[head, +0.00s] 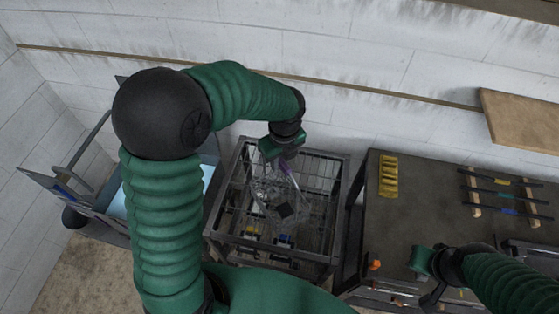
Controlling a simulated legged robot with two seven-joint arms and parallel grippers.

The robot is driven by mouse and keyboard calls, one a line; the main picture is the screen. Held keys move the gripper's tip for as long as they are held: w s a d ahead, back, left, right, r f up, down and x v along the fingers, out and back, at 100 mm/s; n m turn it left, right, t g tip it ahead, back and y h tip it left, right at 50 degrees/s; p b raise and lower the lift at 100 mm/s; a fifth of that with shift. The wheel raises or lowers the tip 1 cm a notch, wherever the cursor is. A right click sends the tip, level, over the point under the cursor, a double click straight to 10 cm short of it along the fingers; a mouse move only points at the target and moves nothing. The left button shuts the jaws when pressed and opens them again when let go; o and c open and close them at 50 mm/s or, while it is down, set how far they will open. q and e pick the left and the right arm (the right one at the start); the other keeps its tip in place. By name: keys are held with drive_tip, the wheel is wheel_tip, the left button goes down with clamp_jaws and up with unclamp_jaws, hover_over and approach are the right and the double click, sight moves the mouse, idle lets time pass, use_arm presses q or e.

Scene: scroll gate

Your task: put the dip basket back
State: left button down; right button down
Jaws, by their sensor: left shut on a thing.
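The dip basket (266,192) is a see-through wire basket with a purple handle and a dark patch near its bottom. My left gripper (286,157) is shut on the top of its purple handle. The basket hangs below the gripper, inside or just over the grey metal frame stand (236,160); I cannot tell whether it rests on anything. My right gripper (424,277) is over the front edge of the dark table at right, apart from the basket. Its jaws are too small and dark to read.
A tank with pale blue content (115,203) stands at left, partly behind my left arm. The dark table (400,222) holds a yellow block (389,176) and dark rods on wooden supports (503,190). A wooden board (520,120) is at the wall. The table's middle is clear.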

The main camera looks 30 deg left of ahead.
use_arm(q)
drive_tip(key=shift+w+f, duration=0.1)
drive_tip(key=shift+f, duration=0.55)
drive_tip(key=shift+a+f, duration=0.1)
drive_tip(key=c, duration=1.3)
unclamp_jaws()
drive_tip(key=shift+s, duration=0.2)
drive_tip(key=shift+w+r, duration=0.1)
drive_tip(key=shift+r, duration=0.3)
drive_tip(key=r, duration=0.3)
drive_tip(key=d+r+b, duration=0.1)
drive_tip(key=r, duration=0.3)
drive_tip(key=s+r, duration=0.1)
drive_tip(key=r, duration=0.3)
drive_tip(key=shift+d+b, duration=0.25)
drive_tip(key=shift+b, duration=0.15)
drive_tip(key=shift+w+r, duration=0.1)
